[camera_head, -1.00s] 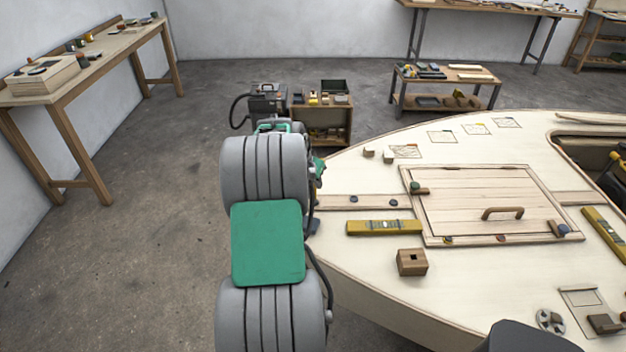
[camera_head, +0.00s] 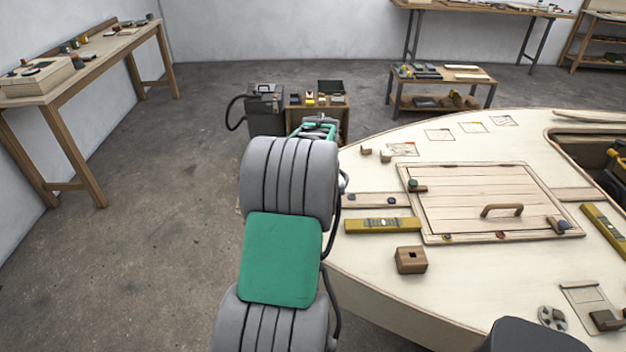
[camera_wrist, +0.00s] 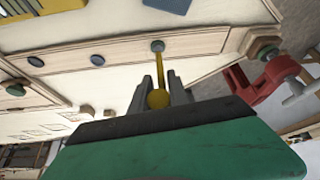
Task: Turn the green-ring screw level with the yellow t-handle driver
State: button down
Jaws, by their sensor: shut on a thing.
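My gripper (camera_wrist: 161,88) is shut on the yellow t-handle driver (camera_wrist: 158,70) in the wrist view. The rounded yellow handle sits between the fingers, and the thin yellow shaft points away from them. The shaft's far end meets or overlaps a small round grey-green screw head (camera_wrist: 158,45) on a wooden strip. I cannot tell whether the tip is seated in it, nor make out the ring's colour or the slot's angle. In the head view my arm hides the gripper and driver.
Two dark blue round heads (camera_wrist: 97,60) (camera_wrist: 36,61) lie along the same strip. A red clamp (camera_wrist: 258,85) stands close to the right of my gripper. In the head view, a yellow level (camera_head: 382,225) and a wooden block (camera_head: 410,260) lie on the deck.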

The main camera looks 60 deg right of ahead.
jog(key=shift+f, duration=0.1)
jog(key=shift+f+b, duration=0.45)
jog(key=shift+f, duration=0.05)
